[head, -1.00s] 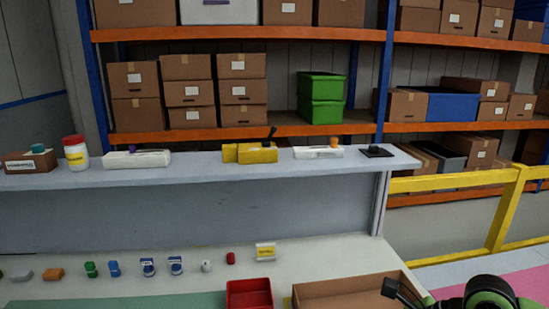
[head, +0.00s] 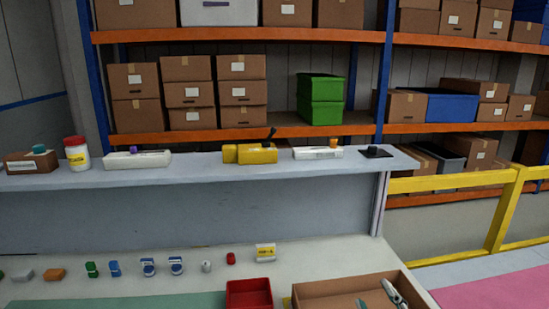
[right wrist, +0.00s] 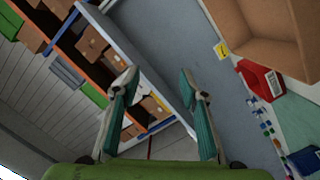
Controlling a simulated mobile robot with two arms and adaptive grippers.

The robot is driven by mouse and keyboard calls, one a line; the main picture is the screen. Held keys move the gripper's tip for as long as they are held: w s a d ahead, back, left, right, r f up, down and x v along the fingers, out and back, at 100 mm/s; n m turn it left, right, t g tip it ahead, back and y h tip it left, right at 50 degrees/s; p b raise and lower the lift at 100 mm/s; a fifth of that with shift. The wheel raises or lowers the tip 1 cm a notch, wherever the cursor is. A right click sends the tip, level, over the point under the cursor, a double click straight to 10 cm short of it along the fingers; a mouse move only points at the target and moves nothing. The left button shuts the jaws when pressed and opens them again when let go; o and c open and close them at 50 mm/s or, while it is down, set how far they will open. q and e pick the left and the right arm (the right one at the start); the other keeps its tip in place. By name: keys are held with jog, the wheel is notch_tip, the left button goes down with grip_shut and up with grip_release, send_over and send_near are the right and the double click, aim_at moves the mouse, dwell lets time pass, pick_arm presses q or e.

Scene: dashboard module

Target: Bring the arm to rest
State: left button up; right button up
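My right gripper (head: 378,297) shows at the bottom edge of the head view, in front of the open cardboard box (head: 335,287). In the right wrist view its two teal-padded fingers (right wrist: 158,88) stand wide apart with nothing between them. The rest of the right arm is out of the head view. My left gripper is in neither view.
A red bin (head: 249,294) stands left of the box. Several small items, such as a yellow-and-white pack (head: 265,253), line the bench. A raised grey shelf (head: 205,165) behind holds small devices. A yellow rail (head: 505,215) stands at right.

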jog(key=s+d+f+m+g+h, duration=0.1)
jog(key=s+f+m+g, duration=0.3)
jog(key=f, duration=0.4)
jog(key=s+d+f+m+g+h, duration=0.1)
jog(key=s+d+f+m+g, duration=0.15)
jog(key=s+f, duration=0.5)
jog(key=s+a+f+m+g+y, duration=0.15)
jog(key=s+a+f+g, duration=0.25)
jog(key=s+f+g, duration=0.55)
jog(key=s+f+t, duration=0.1)
jog(key=s+f, duration=0.2)
jog(key=f, duration=1.1)
jog(key=s+f, duration=0.4)
jog(key=f, duration=1)
jog(key=s+d+f+g, duration=0.1)
jog(key=s+d+f, duration=0.2)
jog(key=s+f, duration=1)
jog(key=s, duration=0.2)
jog(key=shift+s+d+f+n, duration=0.15)
jog(key=shift+s+f+n, duration=0.15)
jog(key=shift+f+n, duration=0.1)
